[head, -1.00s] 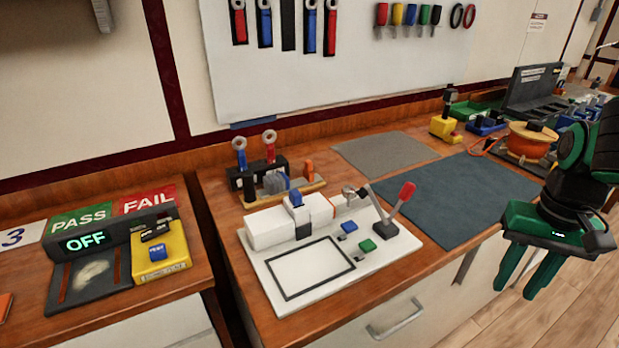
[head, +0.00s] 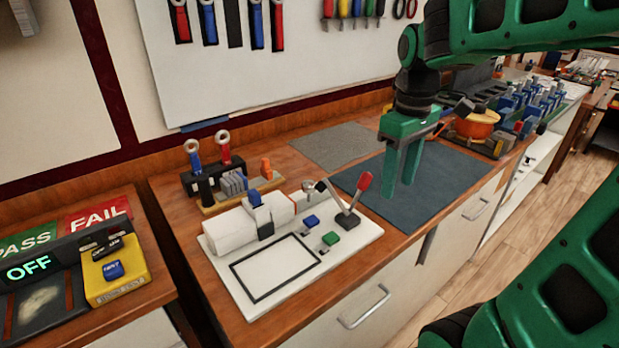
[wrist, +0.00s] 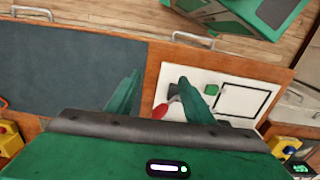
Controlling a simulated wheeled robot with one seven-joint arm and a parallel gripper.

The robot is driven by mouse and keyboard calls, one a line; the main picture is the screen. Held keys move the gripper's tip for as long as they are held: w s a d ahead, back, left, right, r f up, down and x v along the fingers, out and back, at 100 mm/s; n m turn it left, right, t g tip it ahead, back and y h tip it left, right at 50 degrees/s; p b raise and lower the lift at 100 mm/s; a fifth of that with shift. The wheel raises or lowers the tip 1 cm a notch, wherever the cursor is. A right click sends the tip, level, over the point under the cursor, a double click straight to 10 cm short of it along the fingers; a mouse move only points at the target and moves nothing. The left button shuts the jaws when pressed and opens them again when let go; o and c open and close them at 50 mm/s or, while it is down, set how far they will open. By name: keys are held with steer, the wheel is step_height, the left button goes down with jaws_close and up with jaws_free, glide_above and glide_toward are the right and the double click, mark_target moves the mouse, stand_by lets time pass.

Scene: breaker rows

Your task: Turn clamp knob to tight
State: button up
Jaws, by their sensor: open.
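A white fixture board (head: 350,250) lies on the wooden bench. It carries a white block (head: 232,230) with a blue knob-like part (head: 255,198) on a dark strap; this may be the clamp knob, but I cannot read its setting. A red-handled lever (head: 362,184) stands at the board's right end, and its red tip also shows in the wrist view (wrist: 160,111). My gripper (head: 400,188) is open and empty, pointing down over the blue-grey mat, right of the lever. In the wrist view the fingers (wrist: 159,77) flank the board's edge near the lever.
Blue (head: 311,221) and green (head: 331,238) buttons sit on the board. A tool rack (head: 207,182) stands behind it. The blue-grey mat (head: 450,180) is clear. A yellow box (head: 115,272) is on the left bench across a gap. An orange spool (head: 474,126) stands farther right.

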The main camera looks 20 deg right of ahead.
steer(key=w+a+r+n, duration=0.2)
steer(key=w+a+n, duration=0.4)
steer(key=w, duration=0.3)
steer(key=r+n, duration=0.1)
steer(key=n, duration=0.5)
glide_above(310, 181)
step_height(310, 181, down, 10)
steer(key=shift+s, duration=0.1)
steer(key=c, duration=1)
